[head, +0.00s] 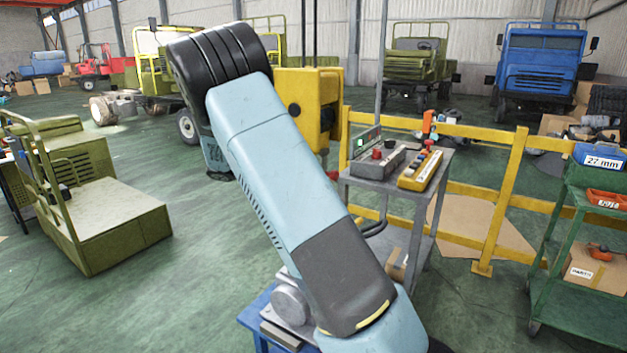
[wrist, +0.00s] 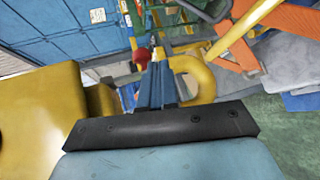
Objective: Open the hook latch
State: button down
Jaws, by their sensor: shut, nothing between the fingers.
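A yellow hook block (head: 318,105) hangs behind my arm in the head view, and my arm hides part of it. In the wrist view a large yellow body (wrist: 40,115) fills the lower left, and a curved yellow hook (wrist: 205,75) shows just right of my fingers. A red knob (wrist: 142,54) is close to my fingertips, on their left. I cannot tell whether they touch. The latch itself is not clear to make out. My gripper (wrist: 158,68) is shut and empty, beside the hook. The head view does not show my fingers.
A grey cart (head: 385,180) with control boxes (head: 420,168) stands right of my arm. A yellow railing (head: 510,200) runs behind it. A green shelf trolley (head: 560,255) is at the far right. An olive vehicle part (head: 110,215) stands left. Green floor between it and my arm is clear.

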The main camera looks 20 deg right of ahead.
jog(key=w+a+f+h, duration=0.2)
jog(key=w+a+h, duration=0.1)
jog(key=w, duration=0.2)
jog(key=shift+w+a+t+h, duration=0.2)
jog(key=shift+t+h, duration=0.1)
jog(key=shift+h, duration=0.1)
jog(key=s+d, duration=0.2)
jog(key=d, duration=0.8)
jog(key=shift+f, duration=0.1)
jog(key=shift+s+d+f+n+h, duration=0.15)
jog(key=shift+s+d+n+h, duration=0.1)
jog(key=shift+s+n+h, duration=0.3)
jog(key=w+a, duration=0.2)
jog(key=a, duration=0.8)
jog(key=shift+f, duration=0.45)
